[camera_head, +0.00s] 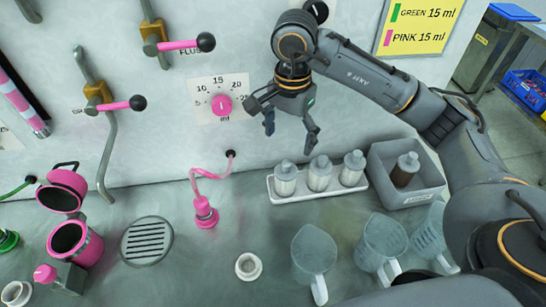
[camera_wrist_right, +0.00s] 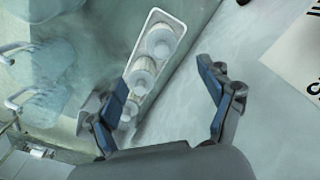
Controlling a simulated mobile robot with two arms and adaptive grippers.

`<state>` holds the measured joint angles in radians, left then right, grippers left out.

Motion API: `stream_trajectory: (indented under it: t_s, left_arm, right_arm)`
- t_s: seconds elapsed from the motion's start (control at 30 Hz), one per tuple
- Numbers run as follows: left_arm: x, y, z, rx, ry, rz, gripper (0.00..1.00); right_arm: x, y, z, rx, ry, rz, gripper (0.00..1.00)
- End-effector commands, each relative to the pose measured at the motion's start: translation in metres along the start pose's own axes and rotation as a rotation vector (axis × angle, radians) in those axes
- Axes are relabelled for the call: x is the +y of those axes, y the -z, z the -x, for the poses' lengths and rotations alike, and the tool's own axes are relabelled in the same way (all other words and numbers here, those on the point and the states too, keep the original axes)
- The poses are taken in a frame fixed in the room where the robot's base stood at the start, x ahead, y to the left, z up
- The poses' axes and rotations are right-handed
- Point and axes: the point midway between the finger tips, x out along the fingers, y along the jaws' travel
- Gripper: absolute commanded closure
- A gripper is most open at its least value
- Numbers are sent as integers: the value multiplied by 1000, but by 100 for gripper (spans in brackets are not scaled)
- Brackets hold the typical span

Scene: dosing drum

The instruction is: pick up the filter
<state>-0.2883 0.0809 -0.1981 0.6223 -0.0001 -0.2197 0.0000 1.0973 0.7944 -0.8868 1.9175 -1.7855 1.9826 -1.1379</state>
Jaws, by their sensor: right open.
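A small white ring-shaped part (camera_head: 248,266) lies on the grey counter at the front middle of the head view. A similar white part (camera_head: 16,293) is at the lower left edge. I cannot tell for certain which thing is the filter. My left gripper is not in view.
A grey bin with a dark bottle (camera_head: 405,170) stands right of the tray. Clear jugs (camera_head: 315,250) stand at the front right. An open pink canister (camera_head: 75,243) stands left, beside a round drain grate (camera_head: 146,241). Pink-handled levers (camera_head: 180,44) stick out from the wall.

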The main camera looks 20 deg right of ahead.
Motion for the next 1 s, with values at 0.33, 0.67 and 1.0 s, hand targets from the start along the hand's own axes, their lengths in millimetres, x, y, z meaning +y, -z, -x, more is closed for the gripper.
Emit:
stream_trajectory:
  t_s: [0.33, 0.67, 1.0]
  left_arm:
    - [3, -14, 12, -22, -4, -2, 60]
    - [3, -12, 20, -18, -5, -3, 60]
    - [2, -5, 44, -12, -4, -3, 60]
  right_arm:
    - [2, -1, -42, -4, -7, -1, 20]
    - [0, 0, -85, 0, -1, 0, 20]
    - [3, -3, -126, -3, -4, -1, 20]
